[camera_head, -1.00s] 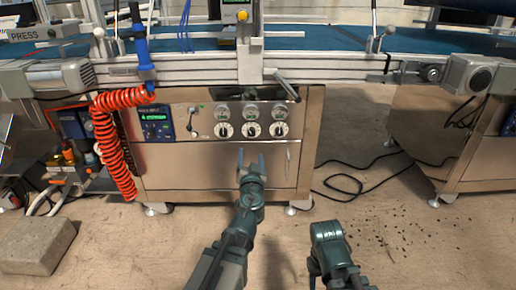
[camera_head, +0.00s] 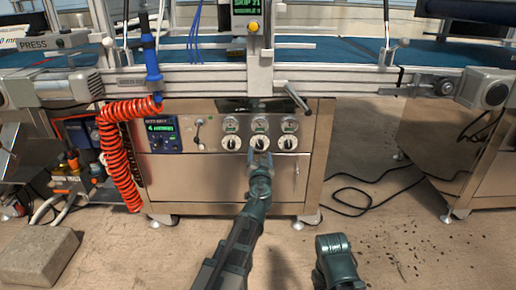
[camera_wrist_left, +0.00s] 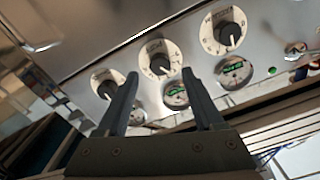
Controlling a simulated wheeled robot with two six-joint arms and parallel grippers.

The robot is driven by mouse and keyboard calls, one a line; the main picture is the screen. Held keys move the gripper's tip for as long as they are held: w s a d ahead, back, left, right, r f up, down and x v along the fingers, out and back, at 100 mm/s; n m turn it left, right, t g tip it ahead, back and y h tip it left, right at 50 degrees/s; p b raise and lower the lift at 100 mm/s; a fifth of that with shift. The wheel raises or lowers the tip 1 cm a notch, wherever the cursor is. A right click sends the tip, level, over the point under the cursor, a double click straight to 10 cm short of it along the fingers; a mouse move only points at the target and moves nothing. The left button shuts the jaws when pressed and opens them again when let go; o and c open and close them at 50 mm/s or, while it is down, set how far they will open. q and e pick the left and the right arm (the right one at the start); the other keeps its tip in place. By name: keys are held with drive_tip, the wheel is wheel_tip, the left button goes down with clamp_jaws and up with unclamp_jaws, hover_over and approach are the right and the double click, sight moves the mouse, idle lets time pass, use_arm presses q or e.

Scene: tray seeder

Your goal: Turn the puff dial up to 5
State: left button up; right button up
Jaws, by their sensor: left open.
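Three white dials with dark pointer knobs sit in a row on the steel cabinet front: a left dial (camera_head: 231,143), a middle dial (camera_head: 260,143) and a right dial (camera_head: 288,143). Their labels are too small to read, so I cannot tell which is the puff dial. My left gripper (camera_head: 260,158) is open just in front of and below the middle dial. In the left wrist view, which is turned over, the middle dial (camera_wrist_left: 160,59) shows between the open fingertips (camera_wrist_left: 160,73), with no visible contact. My right gripper is out of view; only part of that arm shows.
A red coiled hose (camera_head: 118,150) hangs at the cabinet's left. A metal handle (camera_head: 293,97) juts out above. Black cable lies on the floor at right.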

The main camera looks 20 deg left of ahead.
sight(260, 147)
use_arm(q)
drive_tip(key=x, duration=0.4)
clamp_jaws()
